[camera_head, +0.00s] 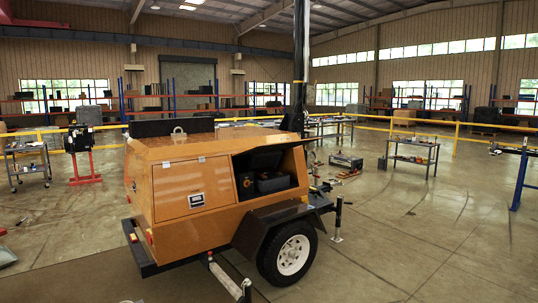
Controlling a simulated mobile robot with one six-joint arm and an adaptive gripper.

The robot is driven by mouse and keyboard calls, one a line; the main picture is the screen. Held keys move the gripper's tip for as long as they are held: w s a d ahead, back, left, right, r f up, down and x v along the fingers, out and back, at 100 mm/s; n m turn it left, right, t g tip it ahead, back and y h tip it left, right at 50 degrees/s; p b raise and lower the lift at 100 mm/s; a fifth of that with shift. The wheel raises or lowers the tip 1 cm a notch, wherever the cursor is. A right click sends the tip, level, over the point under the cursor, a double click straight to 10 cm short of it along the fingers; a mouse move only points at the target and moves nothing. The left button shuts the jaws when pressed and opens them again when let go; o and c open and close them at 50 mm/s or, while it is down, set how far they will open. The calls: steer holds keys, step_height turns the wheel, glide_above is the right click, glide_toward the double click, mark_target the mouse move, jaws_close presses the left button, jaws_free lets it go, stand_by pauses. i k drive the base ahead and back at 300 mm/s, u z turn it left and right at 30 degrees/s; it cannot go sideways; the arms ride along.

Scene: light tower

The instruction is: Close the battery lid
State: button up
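An orange light tower trailer (190,185) stands in the middle of the head view. Inside sits a dark battery box (272,183). A dark flap (263,159) stands up behind and above the box; it looks like the battery lid in a raised position, but the shadow makes its edges hard to tell. My gripper is not in view.
A black fender and wheel (292,255) jut out below the compartment. A jack post (338,218) stands to its right. The floor in front right is clear. Work tables (410,155), a yellow railing and shelves lie further back.

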mark_target(262, 159)
steer(key=z, duration=0.05)
steer(key=i, duration=1)
steer(key=u, duration=0.05)
